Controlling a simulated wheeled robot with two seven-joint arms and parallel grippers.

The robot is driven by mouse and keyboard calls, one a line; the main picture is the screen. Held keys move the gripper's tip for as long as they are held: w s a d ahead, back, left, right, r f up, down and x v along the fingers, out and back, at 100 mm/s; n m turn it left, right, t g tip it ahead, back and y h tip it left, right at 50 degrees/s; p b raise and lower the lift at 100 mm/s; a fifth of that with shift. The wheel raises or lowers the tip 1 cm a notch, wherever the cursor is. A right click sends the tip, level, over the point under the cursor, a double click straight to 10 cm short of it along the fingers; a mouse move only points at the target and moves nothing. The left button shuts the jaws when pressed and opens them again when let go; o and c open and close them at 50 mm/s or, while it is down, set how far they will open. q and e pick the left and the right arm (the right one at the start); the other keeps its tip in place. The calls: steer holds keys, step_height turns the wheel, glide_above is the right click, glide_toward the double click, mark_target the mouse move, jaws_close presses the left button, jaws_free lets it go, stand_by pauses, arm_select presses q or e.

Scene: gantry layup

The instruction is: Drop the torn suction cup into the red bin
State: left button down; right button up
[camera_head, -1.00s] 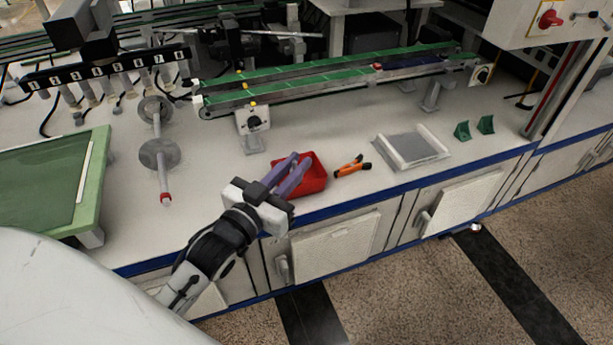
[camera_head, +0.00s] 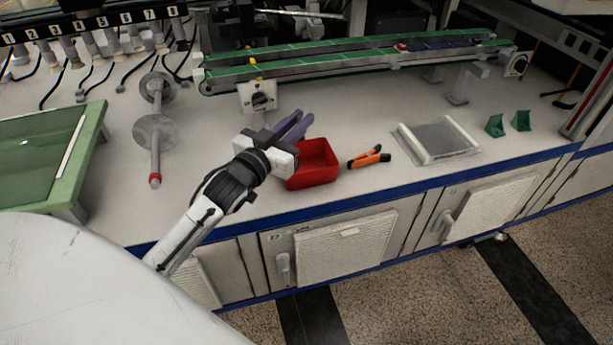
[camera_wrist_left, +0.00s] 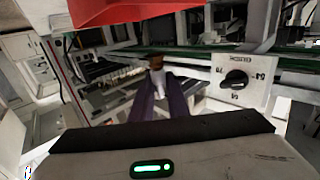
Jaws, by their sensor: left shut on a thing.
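The red bin (camera_head: 318,165) stands on the white bench near its front edge, and its red wall also shows at the top of the left wrist view (camera_wrist_left: 125,10). My left gripper (camera_head: 300,123), with purple fingers, is at the bin's back left corner in the picture. In the left wrist view its fingers (camera_wrist_left: 158,100) are shut on a small pale piece with a brownish end, which looks like the suction cup (camera_wrist_left: 157,78). I cannot make out a tear. The cup is not discernible in the head view. My right gripper is not in view.
Orange-and-black pliers (camera_head: 369,157) lie just right of the bin. A grey tray (camera_head: 440,138) and green brackets (camera_head: 495,125) are farther right. A green conveyor (camera_head: 300,68) runs behind, with a dial box (camera_head: 258,98) in front. A stand with discs (camera_head: 155,133) is at left.

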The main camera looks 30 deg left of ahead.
arm_select(q)
steer(key=shift+f, duration=0.4)
steer(key=c, duration=1.6)
jaws_free()
steer(key=shift+c, duration=0.2)
